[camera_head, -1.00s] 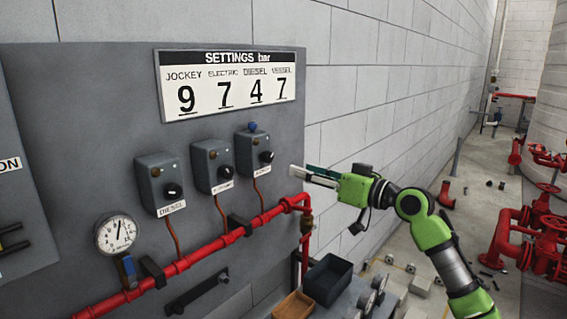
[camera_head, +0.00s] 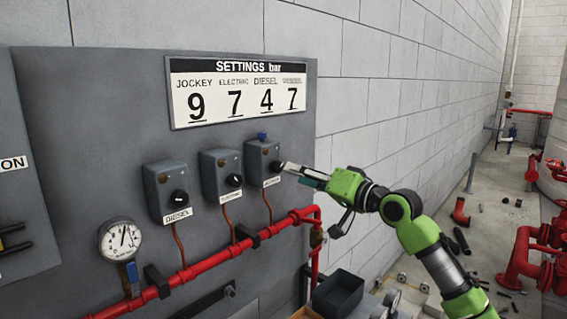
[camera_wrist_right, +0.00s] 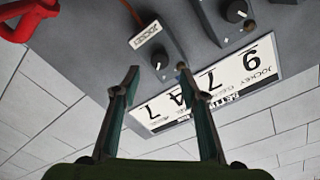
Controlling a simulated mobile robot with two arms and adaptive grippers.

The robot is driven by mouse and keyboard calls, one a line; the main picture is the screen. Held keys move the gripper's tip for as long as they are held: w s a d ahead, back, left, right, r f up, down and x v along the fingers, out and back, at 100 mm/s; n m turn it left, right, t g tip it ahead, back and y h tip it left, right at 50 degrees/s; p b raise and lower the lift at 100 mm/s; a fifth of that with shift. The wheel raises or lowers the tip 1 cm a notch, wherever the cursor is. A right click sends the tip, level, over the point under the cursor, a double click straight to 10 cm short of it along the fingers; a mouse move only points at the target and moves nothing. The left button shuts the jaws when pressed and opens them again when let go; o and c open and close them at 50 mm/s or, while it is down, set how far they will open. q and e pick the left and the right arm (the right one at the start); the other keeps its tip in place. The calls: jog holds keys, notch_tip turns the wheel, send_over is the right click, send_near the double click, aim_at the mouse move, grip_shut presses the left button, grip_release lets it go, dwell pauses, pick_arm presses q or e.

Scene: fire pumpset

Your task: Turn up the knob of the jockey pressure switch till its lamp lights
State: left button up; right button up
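The jockey pressure switch (camera_head: 258,158) is the rightmost of three grey boxes on the panel; its label reads JOCKEY upside down in the right wrist view (camera_wrist_right: 147,34). Its black knob (camera_wrist_right: 160,62) lies between my right fingertips in that view; I cannot tell whether they touch it. A small dark amber disc (camera_wrist_right: 181,66), perhaps the lamp, looks unlit beside the right-hand fingertip. My right gripper (camera_head: 286,170) is open in front of the box and hides part of its front. The fingers also show in the wrist view (camera_wrist_right: 158,71). My left gripper is out of view.
The settings board (camera_head: 240,92) above reads jockey 9, electric 7, diesel 4, with a last 7. The middle box (camera_head: 220,173) and diesel box (camera_head: 163,188) stand to the left. A red pipe (camera_head: 215,259) runs below. Free room lies right of the panel.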

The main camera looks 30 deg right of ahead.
aim_at(279, 168)
jog(key=p+x, duration=0.2)
jog(key=x, duration=0.4)
jog(key=shift+r, duration=0.1)
jog(key=shift+w+a, duration=0.2)
jog(key=shift+w, duration=0.35)
jog(key=c, duration=1.1)
